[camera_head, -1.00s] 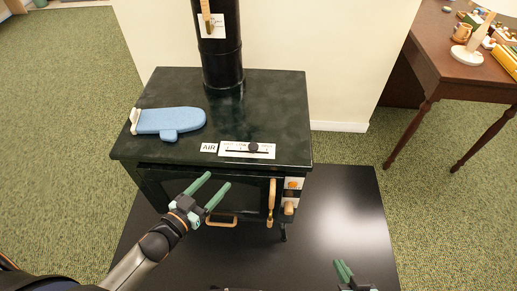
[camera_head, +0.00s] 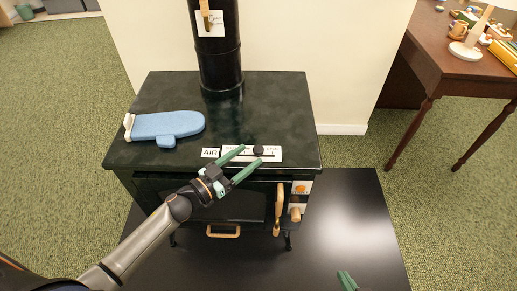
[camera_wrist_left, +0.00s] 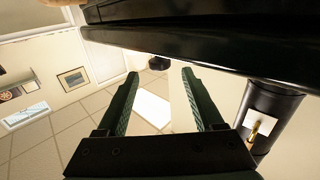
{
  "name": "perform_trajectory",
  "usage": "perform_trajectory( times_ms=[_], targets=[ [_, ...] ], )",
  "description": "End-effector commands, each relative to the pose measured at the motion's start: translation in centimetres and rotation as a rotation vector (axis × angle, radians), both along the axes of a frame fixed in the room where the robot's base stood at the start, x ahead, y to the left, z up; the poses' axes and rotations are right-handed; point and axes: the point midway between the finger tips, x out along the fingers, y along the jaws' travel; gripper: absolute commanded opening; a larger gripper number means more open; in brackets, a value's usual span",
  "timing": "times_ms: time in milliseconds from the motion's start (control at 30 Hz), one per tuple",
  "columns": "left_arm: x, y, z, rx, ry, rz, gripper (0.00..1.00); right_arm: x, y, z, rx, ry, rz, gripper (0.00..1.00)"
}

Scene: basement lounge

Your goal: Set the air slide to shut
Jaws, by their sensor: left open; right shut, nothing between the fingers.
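The air slide is a white strip (camera_head: 229,152) with a dark slot and a round black knob (camera_head: 258,150), on the stove top's front edge beside the AIR label (camera_head: 210,153). The knob is right of the slot's middle. My left gripper (camera_head: 252,155) is open and empty, its green fingertips at the strip, close to the knob. In the left wrist view, which looks upside down, the dark knob (camera_wrist_left: 159,62) shows beyond and between the fingertips (camera_wrist_left: 160,72); I cannot tell whether they touch it. My right gripper (camera_head: 345,280) is shut and empty, partly cut off at the bottom.
A blue oven mitt (camera_head: 166,126) lies on the stove top (camera_head: 290,105), left of the slide. The flue pipe (camera_head: 219,60) rises behind. The stove door has a wooden handle (camera_head: 279,205). A wooden table (camera_head: 440,75) with small items stands at right.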

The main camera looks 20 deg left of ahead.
Motion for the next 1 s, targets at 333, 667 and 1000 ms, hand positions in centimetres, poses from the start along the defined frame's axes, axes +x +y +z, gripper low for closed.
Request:
perform_trajectory(
  times_ms=[333, 667, 1000],
  targets=[
    [4.1, -2.3, -0.1, -0.001, 0.0, 0.001, 0.69, -0.2, -0.2, -0.7, -0.003, 0.003, -0.002, 0.0],
    [4.5, -2.5, 0.0, 0.0, 0.001, 0.0, 0.69, -0.3, -0.2, -0.7, -0.004, 0.006, -0.003, 0.0],
    [4.5, -2.5, 0.0, -0.001, 0.0, 0.0, 0.35, -0.3, -0.2, -0.7, -0.004, 0.006, -0.003, 0.0]
  ],
)
